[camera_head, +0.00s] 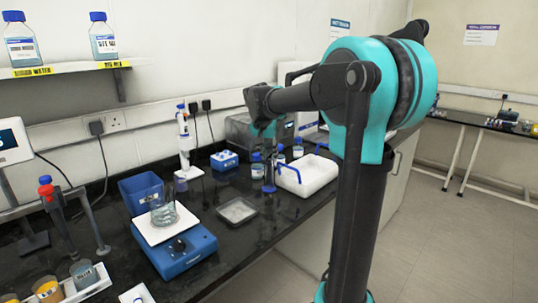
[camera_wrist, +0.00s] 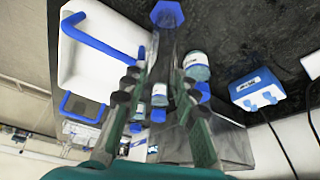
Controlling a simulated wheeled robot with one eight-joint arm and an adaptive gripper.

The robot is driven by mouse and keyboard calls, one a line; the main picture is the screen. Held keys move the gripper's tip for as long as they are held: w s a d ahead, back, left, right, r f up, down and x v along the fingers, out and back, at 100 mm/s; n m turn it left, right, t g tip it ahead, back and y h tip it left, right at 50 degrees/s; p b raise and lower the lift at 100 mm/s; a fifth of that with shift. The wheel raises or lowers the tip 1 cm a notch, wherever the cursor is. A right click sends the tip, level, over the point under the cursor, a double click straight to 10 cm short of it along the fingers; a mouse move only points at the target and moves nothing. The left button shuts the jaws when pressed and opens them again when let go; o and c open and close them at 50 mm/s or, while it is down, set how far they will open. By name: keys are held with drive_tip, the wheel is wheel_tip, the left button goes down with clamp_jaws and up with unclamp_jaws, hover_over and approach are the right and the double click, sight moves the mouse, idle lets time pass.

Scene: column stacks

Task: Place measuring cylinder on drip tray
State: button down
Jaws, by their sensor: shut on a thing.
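The measuring cylinder is a clear tube with a blue base (camera_head: 269,188), upright below my gripper (camera_head: 267,138). In the wrist view its blue hexagonal base (camera_wrist: 167,14) is at the top, and its clear body runs down between the fingers of my gripper (camera_wrist: 158,85). My gripper is shut on the cylinder, whose upper part is largely hidden in the head view. I cannot tell whether its base touches the bench. The drip tray is a shallow grey square tray (camera_head: 237,211) on the black bench, to the front left of the cylinder, with nothing visible on it.
A white tub with blue handles (camera_head: 309,175) is close right of the cylinder. Blue-capped bottles (camera_head: 257,168) stand close behind it. A blue box (camera_head: 224,160) is to its left. A blue scale (camera_head: 185,252) bearing a beaker is left of the tray. Bare bench lies around the tray.

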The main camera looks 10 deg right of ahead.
drive_tip(key=c, duration=1.2)
unclamp_jaws()
drive_tip(key=shift+f, duration=0.1)
